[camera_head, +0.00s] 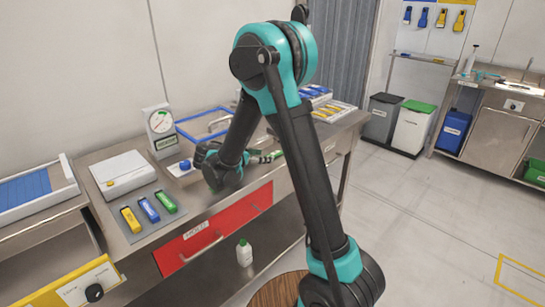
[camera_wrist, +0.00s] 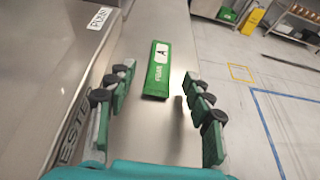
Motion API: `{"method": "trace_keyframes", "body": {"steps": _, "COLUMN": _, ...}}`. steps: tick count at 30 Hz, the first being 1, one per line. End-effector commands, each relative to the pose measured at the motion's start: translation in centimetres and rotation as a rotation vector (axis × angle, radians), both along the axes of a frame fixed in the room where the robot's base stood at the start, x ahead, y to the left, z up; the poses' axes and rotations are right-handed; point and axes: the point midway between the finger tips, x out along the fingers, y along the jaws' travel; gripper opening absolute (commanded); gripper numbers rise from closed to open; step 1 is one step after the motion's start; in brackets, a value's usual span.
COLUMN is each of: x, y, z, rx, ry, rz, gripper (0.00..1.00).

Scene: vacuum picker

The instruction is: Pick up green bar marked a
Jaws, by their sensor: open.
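The green bar marked A (camera_wrist: 157,72) lies on the steel worktop in the wrist view, with a white label bearing a black A. My gripper (camera_wrist: 159,77) is open, with one dark, green-padded finger on each side of the picture. The bar shows between and beyond the fingertips, and neither finger appears to touch it. In the head view my gripper (camera_head: 262,157) is low over the worktop, partly hidden by my arm. A small green patch shows beside it, but I cannot tell whether it is the bar or a finger pad.
A red drawer (camera_head: 215,228) is below the worktop.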

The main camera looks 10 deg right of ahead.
Motion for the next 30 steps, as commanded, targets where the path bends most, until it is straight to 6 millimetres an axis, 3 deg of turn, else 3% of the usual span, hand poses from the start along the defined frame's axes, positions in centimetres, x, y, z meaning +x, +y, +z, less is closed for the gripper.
{"method": "trace_keyframes", "body": {"steps": 4, "x": 1.0, "y": -1.6, "z": -0.7, "rx": 0.001, "ry": -0.001, "rz": -0.003, "gripper": 0.52}}
{"method": "trace_keyframes", "body": {"steps": 11, "x": 1.2, "y": -1.8, "z": -0.9, "rx": 0.001, "ry": -0.001, "rz": 0.000, "gripper": 0.52}}
{"method": "trace_keyframes", "body": {"steps": 24, "x": 1.2, "y": -1.8, "z": -0.9, "rx": 0.001, "ry": -0.001, "rz": 0.000, "gripper": 0.02}}
{"method": "trace_keyframes", "body": {"steps": 30, "x": 1.2, "y": -1.8, "z": -0.8, "rx": 0.001, "ry": -0.001, "rz": 0.000, "gripper": 0.01}}
